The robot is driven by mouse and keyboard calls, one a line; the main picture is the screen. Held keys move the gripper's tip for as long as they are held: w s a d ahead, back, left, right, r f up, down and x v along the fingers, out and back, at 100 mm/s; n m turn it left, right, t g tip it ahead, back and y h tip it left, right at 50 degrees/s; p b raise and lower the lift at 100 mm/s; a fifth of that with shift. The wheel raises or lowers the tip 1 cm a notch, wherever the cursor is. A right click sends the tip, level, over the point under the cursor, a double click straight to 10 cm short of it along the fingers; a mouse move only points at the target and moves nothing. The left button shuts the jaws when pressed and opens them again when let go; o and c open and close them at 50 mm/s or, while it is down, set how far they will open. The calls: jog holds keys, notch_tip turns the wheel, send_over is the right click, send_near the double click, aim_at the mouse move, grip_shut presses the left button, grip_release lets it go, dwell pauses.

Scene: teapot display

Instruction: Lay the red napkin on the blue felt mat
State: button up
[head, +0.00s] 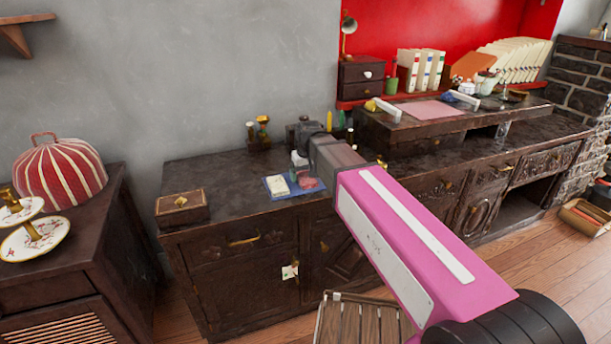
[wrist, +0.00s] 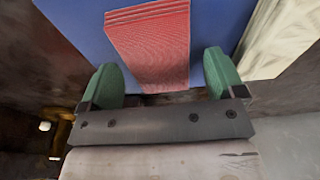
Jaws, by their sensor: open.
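The red napkin (wrist: 150,45) is a folded, striped strip lying on the blue felt mat (wrist: 75,18) in the wrist view. In the head view the napkin (head: 309,183) looks pinkish and lies on the right part of the mat (head: 270,193). My gripper (wrist: 163,68) is open, its green fingers on either side of the napkin's near end. Gaps show between the napkin and both fingers. In the head view my gripper (head: 299,163) is just above and behind the mat, partly hidden by my arm.
A cream folded piece (head: 278,184) lies on the mat's left part. The mat is on a dark cabinet top with a wooden box (head: 181,207) at left. Small bottles and brass items (head: 262,130) stand behind. The cabinet top between box and mat is clear.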

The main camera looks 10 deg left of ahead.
aim_at(307, 180)
notch_tip(307, 180, up, 12)
jog(key=s+d, duration=0.1)
jog(key=shift+s+f, duration=0.15)
jog(key=shift+s, duration=0.1)
dwell(0.5)
